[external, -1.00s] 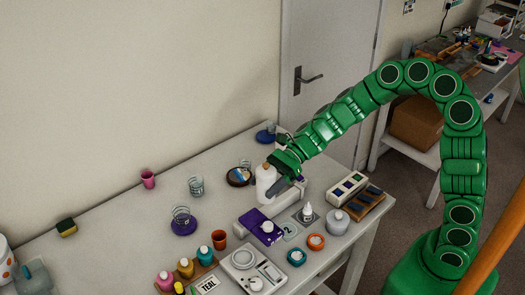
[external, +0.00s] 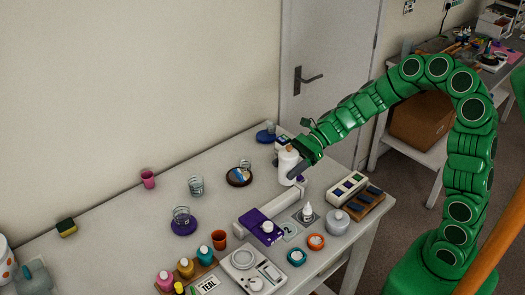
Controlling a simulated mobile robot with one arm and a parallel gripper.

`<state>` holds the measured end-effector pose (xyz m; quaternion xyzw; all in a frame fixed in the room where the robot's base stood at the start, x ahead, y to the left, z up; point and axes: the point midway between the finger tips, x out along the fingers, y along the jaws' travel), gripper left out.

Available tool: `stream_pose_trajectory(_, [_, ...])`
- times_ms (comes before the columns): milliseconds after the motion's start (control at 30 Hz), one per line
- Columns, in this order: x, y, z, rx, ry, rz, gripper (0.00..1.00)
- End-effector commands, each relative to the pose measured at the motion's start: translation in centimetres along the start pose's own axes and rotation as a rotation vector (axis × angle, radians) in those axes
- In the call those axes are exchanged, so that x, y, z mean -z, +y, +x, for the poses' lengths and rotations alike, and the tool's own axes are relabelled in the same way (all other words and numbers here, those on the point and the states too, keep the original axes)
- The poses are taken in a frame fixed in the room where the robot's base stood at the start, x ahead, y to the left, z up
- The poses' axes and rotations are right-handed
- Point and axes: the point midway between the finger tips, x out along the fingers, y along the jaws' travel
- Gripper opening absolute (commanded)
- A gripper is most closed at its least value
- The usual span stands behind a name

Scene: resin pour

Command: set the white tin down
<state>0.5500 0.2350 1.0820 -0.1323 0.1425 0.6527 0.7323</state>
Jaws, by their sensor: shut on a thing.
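A white tin (external: 288,167), tall and bottle-like, is held upright in my gripper (external: 294,165) in the external view. My gripper is shut on its side, reaching in from the right at the far part of the table. The tin's base appears close to the tabletop (external: 140,228); I cannot tell whether it touches. Part of the tin is hidden by the gripper.
A dark round dish (external: 239,178) is left of the tin, and a blue disc with a glass (external: 266,135) is behind. Free table lies left.

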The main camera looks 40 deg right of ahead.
Motion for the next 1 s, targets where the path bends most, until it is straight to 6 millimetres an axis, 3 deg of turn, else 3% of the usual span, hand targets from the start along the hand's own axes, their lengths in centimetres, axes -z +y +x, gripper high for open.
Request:
stream_pose_trajectory(500, [4.0, -1.4, -9.9, 0.105, 0.001, 0.042, 0.33])
stream_pose_trajectory(1000, [7.6, -0.5, -18.7, 0.199, 0.002, 0.085, 0.33])
